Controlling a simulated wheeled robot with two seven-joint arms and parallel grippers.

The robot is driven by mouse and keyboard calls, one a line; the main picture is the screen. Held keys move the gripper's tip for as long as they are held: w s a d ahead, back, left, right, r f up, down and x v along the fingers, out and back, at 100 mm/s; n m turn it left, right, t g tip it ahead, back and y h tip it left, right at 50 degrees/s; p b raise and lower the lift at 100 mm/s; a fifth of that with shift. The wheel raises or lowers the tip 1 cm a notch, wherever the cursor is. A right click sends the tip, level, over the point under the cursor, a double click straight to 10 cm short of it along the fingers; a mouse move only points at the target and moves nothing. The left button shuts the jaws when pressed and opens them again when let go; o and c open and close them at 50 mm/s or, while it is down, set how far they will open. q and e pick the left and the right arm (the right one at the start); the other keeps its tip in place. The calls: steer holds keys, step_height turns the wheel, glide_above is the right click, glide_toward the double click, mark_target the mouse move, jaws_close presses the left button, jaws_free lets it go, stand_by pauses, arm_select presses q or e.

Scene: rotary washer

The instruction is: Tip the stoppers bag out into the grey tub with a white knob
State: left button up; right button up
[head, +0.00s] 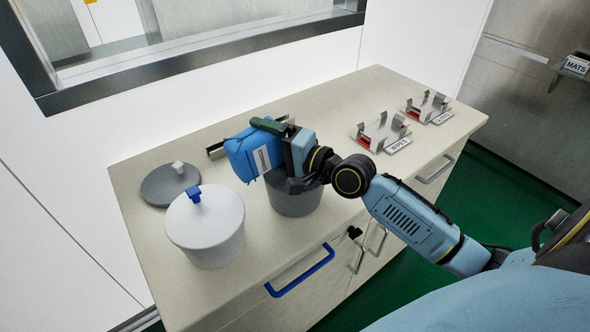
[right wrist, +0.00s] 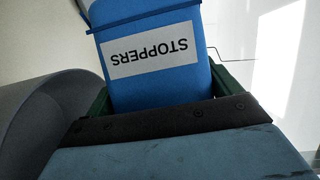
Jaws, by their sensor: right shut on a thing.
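The blue stoppers bag (head: 251,153) is held in my right gripper (head: 275,135) above the grey tub. In the right wrist view the bag (right wrist: 150,80) has a white label reading STOPPERS, upside down. The right gripper's green fingers (right wrist: 165,97) are shut on it. The grey tub (head: 296,202) stands open on the counter, partly hidden by the gripper and bag. A dark grey lid with a white knob (head: 170,184) lies on the counter at the left. My left gripper is not in view.
A white tub with a blue-knobbed lid (head: 207,228) stands left of the grey tub. Metal holders labelled WIPES (head: 382,132) and another (head: 427,106) are at the counter's right end. A blue handle (head: 300,272) is on the counter front. A window ledge (head: 200,77) runs behind.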

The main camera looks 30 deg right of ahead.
steer(key=shift+w+d+r+m+t+y+b, duration=0.15)
steer(key=shift+d+m+t+b, duration=0.2)
steer(key=shift+m+b, duration=0.3)
steer(key=shift+w+d+r+m+t+y+b, duration=0.15)
steer(key=shift+d+m+t+b, duration=0.25)
steer(key=shift+m, duration=0.35)
stand_by(0.5)
steer(key=shift+d+r+m+t+b, duration=0.2)
steer(key=shift+d+m+t+b, duration=0.25)
steer(key=shift+m+b, duration=0.85)
stand_by(0.5)
steer(key=shift+d, duration=0.1)
steer(key=shift+a+r+n+g+p, duration=0.1)
steer(key=shift+a+n+g+p, duration=0.15)
steer(key=shift+p, duration=0.25)
steer(key=shift+s+a+f+n+g, duration=0.15)
steer(key=shift+f+n+g, duration=0.1)
steer(key=shift+n, duration=0.3)
steer(key=shift+d+r+m+t+b, duration=0.1)
steer(key=shift+d+m+t+b, duration=0.2)
steer(key=shift+m, duration=0.3)
steer(key=shift+d+r+m+t+b, duration=0.1)
steer(key=shift+d+m+t+b, duration=0.15)
steer(key=shift+m+b, duration=0.25)
